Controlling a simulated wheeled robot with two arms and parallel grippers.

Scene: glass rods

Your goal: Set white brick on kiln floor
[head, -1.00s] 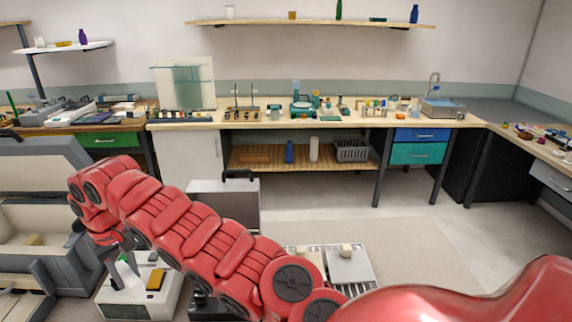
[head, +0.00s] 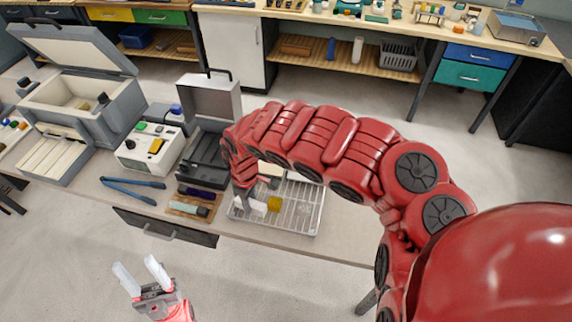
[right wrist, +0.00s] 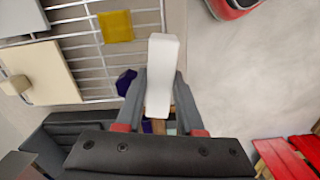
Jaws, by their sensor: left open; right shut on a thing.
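The white brick (right wrist: 162,75) is held between the fingers of my right gripper (right wrist: 160,100). In the head view my right gripper (head: 243,199) points down over the left side of the wire rack, with the white brick (head: 257,206) at its tips. I cannot tell whether the brick touches the rack. The kiln (head: 75,112) stands open at the left with its lid raised. Its pale kiln floor (head: 75,103) is partly visible inside, with a small dark object in its right corner. My left gripper (head: 140,275) is open and empty at the lower left, in front of the bench.
A wire rack (head: 305,212) carries a yellow block (head: 274,204) and a pale plate, mostly hidden by my right arm. Between rack and kiln stand an open grey case (head: 208,95) and a white control box (head: 150,147). Blue tongs (head: 130,186) lie in front.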

